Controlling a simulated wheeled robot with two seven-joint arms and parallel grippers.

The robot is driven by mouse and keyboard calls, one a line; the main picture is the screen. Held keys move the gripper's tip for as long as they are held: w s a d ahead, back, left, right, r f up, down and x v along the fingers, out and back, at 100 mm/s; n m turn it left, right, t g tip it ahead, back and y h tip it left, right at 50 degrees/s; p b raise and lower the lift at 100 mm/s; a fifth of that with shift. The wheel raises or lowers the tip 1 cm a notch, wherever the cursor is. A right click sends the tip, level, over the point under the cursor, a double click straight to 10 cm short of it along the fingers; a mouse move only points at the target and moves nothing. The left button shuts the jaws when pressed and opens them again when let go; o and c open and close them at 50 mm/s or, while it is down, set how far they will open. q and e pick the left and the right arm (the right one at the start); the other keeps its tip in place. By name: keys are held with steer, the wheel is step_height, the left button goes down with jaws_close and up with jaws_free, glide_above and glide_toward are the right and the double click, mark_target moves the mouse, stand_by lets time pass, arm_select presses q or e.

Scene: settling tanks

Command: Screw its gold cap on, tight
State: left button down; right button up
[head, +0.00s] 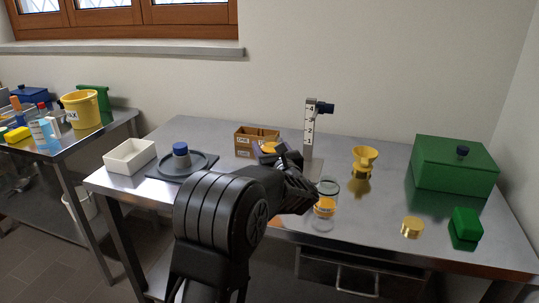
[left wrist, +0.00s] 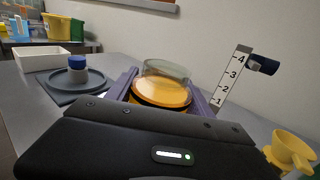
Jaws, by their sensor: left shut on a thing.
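My left gripper (left wrist: 162,98) is shut around a clear glass jar with amber contents (left wrist: 165,92), its purple fingers on either side. In the head view the amber part of this held jar (head: 276,148) shows just past my dark wrist, in front of the cardboard box. A second clear glass jar with amber in its lower part (head: 325,204) stands on the steel table to the right of my wrist, with no cap on it. A gold cap (head: 412,228) lies on the table at the front right, apart from both jars. My right gripper is not in view.
A white scale post with a dark knob (head: 309,125) stands behind. A yellow funnel (head: 365,158), a large green box (head: 455,166) and a small green block (head: 466,224) are to the right. A round grey tray (head: 205,170) and a white bin (head: 130,156) are left.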

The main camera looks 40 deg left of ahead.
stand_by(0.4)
arm_select(q)
steer(key=c, duration=0.9)
jaws_free()
jaws_close()
